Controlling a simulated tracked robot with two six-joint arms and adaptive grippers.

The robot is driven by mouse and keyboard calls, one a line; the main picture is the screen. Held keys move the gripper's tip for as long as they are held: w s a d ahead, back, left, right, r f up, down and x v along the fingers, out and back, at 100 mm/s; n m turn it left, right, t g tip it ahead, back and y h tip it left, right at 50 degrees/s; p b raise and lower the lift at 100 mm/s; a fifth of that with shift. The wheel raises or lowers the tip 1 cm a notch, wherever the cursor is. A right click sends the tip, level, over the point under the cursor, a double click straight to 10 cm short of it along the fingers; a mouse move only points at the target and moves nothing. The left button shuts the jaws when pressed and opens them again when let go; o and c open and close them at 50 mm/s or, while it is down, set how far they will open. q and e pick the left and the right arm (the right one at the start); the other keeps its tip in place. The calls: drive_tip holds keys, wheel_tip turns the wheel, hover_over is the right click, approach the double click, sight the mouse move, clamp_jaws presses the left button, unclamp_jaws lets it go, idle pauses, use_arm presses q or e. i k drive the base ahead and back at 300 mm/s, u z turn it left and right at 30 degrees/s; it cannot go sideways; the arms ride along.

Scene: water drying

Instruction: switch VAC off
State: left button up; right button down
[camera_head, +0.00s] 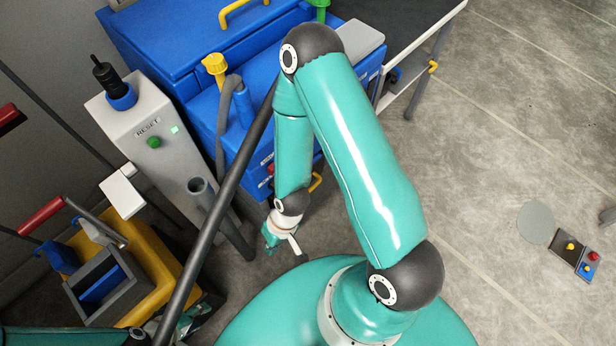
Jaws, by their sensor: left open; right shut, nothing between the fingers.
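A blue machine (160,45) stands at the top centre. Its front carries small pale labels (266,160) and a small red part (271,168), partly behind my arm. The labels are too small to read, so I cannot tell which control is VAC or its position. My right gripper (271,244) is shut and empty, pointing down in front of the machine's lower front and apart from it. My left gripper (192,324) is open at the bottom left, partly hidden behind a dark pole.
A grey post (180,160) has a RESET label, a green button (154,142) and a lit green lamp (174,129). A yellow cart (165,262) with a grey bin stands at left. A dark pole (222,205) crosses diagonally. Open floor (510,130) lies at right.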

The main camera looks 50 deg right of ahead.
sight(271, 168)
drive_tip(key=z, duration=0.05)
drive_tip(key=k, duration=1.3)
drive_tip(key=z, duration=0.6)
drive_tip(key=i, duration=1)
drive_tip(key=u, duration=0.05)
